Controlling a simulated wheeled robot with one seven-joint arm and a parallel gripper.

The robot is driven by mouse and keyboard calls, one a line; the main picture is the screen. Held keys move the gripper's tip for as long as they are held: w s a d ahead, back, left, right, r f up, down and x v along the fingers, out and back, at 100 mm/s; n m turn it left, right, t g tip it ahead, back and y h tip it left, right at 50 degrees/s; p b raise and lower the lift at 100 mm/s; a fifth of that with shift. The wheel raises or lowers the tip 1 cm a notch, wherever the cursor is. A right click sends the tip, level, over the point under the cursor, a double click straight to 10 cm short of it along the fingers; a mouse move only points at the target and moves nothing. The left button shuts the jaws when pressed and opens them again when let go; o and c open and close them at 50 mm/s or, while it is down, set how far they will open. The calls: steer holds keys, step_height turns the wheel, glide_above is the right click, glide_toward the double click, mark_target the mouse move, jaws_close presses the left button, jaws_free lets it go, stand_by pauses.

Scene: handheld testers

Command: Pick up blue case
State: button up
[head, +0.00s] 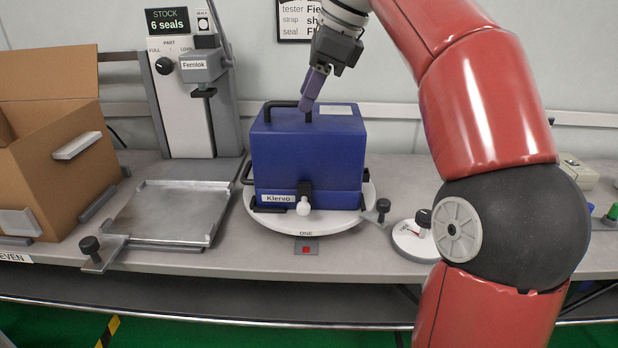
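The blue case (305,155) stands upright on a round white turntable (258,214) in the middle of the bench. It has a black handle (283,104) on its top, a dark latch on its front and a label reading "Klervo". My gripper (308,108) points down at the top of the case, with its fingertips at the right end of the handle. The fingers look close together from this side. Whether they grip the handle is hidden by the angle.
A metal tray plate (165,215) with a black knob lies left of the case. A cardboard box (60,165) stands at the far left. A seal press (185,90) stands behind the plate. A small white dial (415,238) sits right of the turntable, near my red arm.

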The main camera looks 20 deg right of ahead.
steer(key=shift+x, duration=0.85)
jaws_close()
stand_by(0.8)
